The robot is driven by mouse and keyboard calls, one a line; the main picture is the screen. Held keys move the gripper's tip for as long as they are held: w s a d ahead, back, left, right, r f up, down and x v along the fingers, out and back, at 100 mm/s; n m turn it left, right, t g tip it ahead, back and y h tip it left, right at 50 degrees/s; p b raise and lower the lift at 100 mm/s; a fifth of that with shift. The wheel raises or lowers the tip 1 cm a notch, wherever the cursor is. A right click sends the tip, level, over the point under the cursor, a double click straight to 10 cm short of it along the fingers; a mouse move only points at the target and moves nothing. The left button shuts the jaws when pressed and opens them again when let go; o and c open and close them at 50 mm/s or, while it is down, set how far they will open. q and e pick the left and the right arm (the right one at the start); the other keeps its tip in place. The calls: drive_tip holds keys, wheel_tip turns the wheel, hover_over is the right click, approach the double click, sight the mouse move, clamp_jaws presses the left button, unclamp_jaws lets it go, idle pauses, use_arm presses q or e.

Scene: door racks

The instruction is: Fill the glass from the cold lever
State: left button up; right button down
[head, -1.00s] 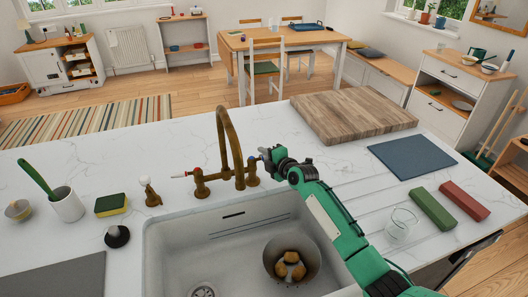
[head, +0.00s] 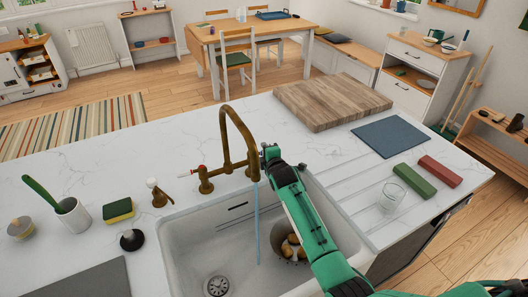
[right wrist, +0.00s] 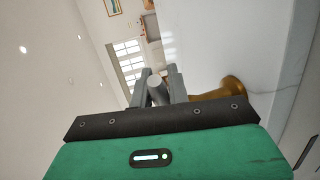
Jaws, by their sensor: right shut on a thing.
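The brass tap (head: 229,128) stands behind the sink, and a thin blue stream of water (head: 257,225) falls from its spout into the sink. My right gripper (head: 270,154) is at the tap's right-hand lever and hides most of it. In the right wrist view my right gripper (right wrist: 157,88) is shut on the grey end of the cold lever (right wrist: 157,92). The left lever (head: 188,173) has a red mark. The clear glass (head: 391,197) stands upright on the drainer at the right, away from the stream. My left gripper is not in view.
A metal bowl of brownish things (head: 291,247) sits in the sink (head: 190,235), partly behind my right arm. Green (head: 414,181) and red (head: 440,171) blocks lie beyond the glass. A wooden board (head: 332,101) and a blue mat (head: 389,137) lie behind.

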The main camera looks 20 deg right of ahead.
drive_tip(key=shift+s+f+h, duration=0.1)
drive_tip(key=shift+s+h, duration=0.05)
drive_tip(key=shift+h, duration=0.15)
drive_tip(key=shift+m, duration=0.3)
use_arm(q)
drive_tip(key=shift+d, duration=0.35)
use_arm(e)
drive_tip(key=c, duration=1.3)
unclamp_jaws()
drive_tip(key=shift+c, duration=0.2)
